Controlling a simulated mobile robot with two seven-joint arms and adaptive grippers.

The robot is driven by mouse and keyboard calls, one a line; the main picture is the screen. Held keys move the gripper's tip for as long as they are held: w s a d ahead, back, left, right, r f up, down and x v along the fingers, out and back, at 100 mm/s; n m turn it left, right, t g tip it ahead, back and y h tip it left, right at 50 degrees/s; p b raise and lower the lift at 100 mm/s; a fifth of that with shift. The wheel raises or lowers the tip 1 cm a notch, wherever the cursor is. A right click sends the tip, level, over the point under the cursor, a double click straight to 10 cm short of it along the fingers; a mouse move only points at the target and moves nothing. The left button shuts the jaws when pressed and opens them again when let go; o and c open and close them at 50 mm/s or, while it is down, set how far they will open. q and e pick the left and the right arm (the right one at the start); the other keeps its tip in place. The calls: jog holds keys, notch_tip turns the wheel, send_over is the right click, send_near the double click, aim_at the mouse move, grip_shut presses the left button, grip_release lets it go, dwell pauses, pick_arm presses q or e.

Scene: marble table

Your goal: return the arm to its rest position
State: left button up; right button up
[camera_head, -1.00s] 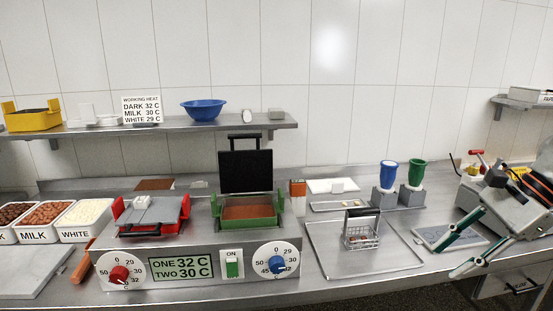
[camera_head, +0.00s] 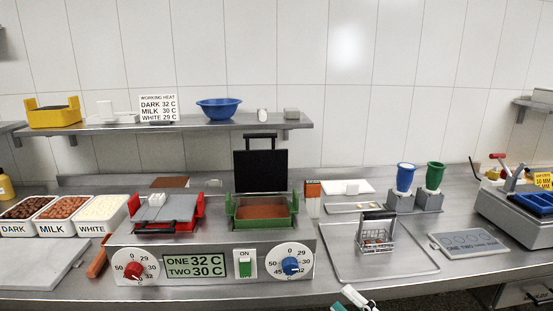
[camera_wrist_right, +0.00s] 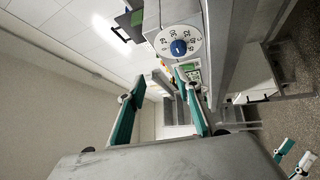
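My right gripper (camera_head: 354,302) shows only as white and green fingertips at the bottom edge of the head view, in front of the counter. In the right wrist view its two green fingers (camera_wrist_right: 160,105) stand apart with nothing between them. My left gripper (camera_wrist_right: 296,160) is out of the head view. Its green and white fingers show at the lower right corner of the right wrist view, spread apart and empty.
The melting unit (camera_head: 210,245) stands near the counter's front edge. A tray (camera_head: 395,262) with a wire basket (camera_head: 376,238) is right of it, then a grey scale (camera_head: 468,243) and a machine (camera_head: 515,215). Open floor shows in the right wrist view.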

jog(key=s+d+f+m+h, duration=0.2)
jog(key=s+f+m+h, duration=0.15)
jog(key=f+m, duration=0.4)
jog(key=s+d+f+m+h, duration=0.2)
jog(key=f+m+h, duration=0.35)
jog(key=f, duration=0.35)
jog(key=s+f+m+g+h, duration=0.2)
jog(key=s+f+m+g, duration=0.2)
jog(key=s+f+m, duration=0.4)
jog(key=s+f, duration=0.3)
jog(key=f, duration=0.2)
jog(key=shift+s+d+f+g, duration=0.2)
jog(key=shift+s+d+g, duration=0.15)
jog(key=shift+s+g, duration=0.05)
